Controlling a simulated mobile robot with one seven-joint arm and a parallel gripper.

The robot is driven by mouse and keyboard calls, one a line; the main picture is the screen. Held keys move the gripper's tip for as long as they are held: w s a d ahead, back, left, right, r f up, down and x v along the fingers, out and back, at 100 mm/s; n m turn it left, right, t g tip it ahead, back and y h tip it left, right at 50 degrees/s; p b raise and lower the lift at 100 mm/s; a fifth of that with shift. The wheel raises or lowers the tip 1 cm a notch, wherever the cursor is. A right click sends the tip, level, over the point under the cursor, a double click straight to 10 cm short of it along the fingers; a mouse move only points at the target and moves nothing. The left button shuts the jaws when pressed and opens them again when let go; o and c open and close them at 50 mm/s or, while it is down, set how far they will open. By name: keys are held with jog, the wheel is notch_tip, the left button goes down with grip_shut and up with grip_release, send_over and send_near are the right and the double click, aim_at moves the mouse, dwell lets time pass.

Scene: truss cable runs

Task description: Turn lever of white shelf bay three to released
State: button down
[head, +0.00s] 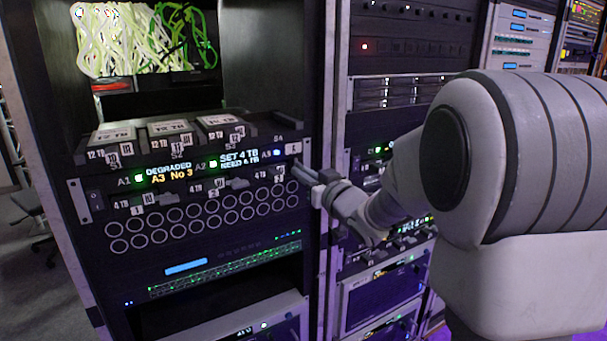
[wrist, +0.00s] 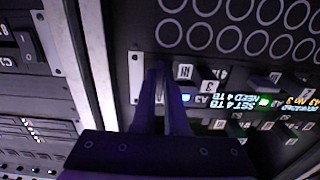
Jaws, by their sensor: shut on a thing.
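My gripper (head: 304,174) is at the right end of the dark shelf unit, against its front. In the wrist view, which is upside down, its two fingers (wrist: 161,85) are close together around a narrow grey piece beside a white tag marked III (wrist: 185,72). The piece looks like the lever of bay three, but the fingers hide most of it, so its angle cannot be told. The shelf's display (head: 168,174) reads DEGRADED and A3 No 3 in lit letters. A second display (head: 238,157) reads SET 4 TB.
Three drive carriers (head: 170,127) with white labels sit on top of the shelf. Rows of round holes (head: 200,218) lie below. A pale rack post (head: 325,90) stands right of the shelf. In the wrist view a rocker switch (wrist: 28,45) sits beyond the post.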

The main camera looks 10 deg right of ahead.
jog(key=c, duration=0.9)
grip_release()
jog(key=shift+c, duration=0.2)
jog(key=v, duration=1.7)
jog(key=shift+s+p, duration=0.2)
jog(key=shift+p, duration=0.25)
jog(key=s+d+r+m+g+h+p, duration=0.1)
jog(key=d+r+m+g+h+p, duration=0.3)
jog(key=h, duration=0.4)
jog(key=s+a+f+g+y+p, duration=0.1)
jog(key=s+a+g, duration=0.2)
jog(key=s, duration=0.6)
jog(key=s+a+f+g+y+p, duration=0.1)
jog(key=s+a+g, duration=0.3)
jog(key=s, duration=0.5)
jog(key=shift+a+f+n+g+p, duration=0.3)
jog(key=shift+a+f+p, duration=0.25)
jog(key=shift+a, duration=0.6)
